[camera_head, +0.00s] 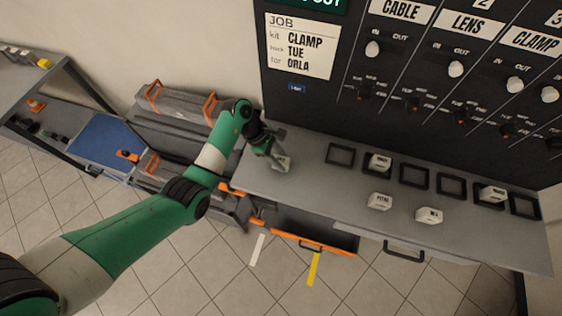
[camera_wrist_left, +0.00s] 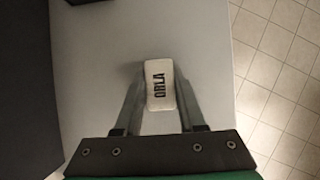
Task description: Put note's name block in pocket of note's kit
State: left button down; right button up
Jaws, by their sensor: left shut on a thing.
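The note (camera_head: 301,46) on the dark board reads JOB, kit CLAMP, back TUE, for ORLA. My left gripper (camera_head: 276,156) is low over the left end of the grey counter and shut on a white block (camera_head: 281,165). In the left wrist view the block (camera_wrist_left: 160,85) reads ORLA and sits between the fingers. The CLAMP label (camera_head: 534,42) is at the board's right. A row of dark square pockets lies along the counter, including an empty one (camera_head: 340,154) nearest my gripper and an empty one (camera_head: 524,206) at the right end. My right gripper is not in view.
White blocks sit in a pocket left of middle (camera_head: 379,162) and one near the right (camera_head: 491,194). Two loose blocks, PETRE-like (camera_head: 380,201) and another (camera_head: 429,215), lie in front of the row. An orange-edged drawer (camera_head: 315,243) stands open below the counter.

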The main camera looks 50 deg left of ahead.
pick_arm(q)
notch_tip(320, 180, up, 3)
jog(key=shift+f+p, duration=0.1)
jog(key=shift+p, duration=0.2)
jog(key=s+d+r+p, duration=0.9)
jog(key=s+r, duration=0.1)
jog(key=shift+d, duration=0.4)
jog(key=shift+w+r, duration=0.1)
jog(key=shift+w, duration=0.05)
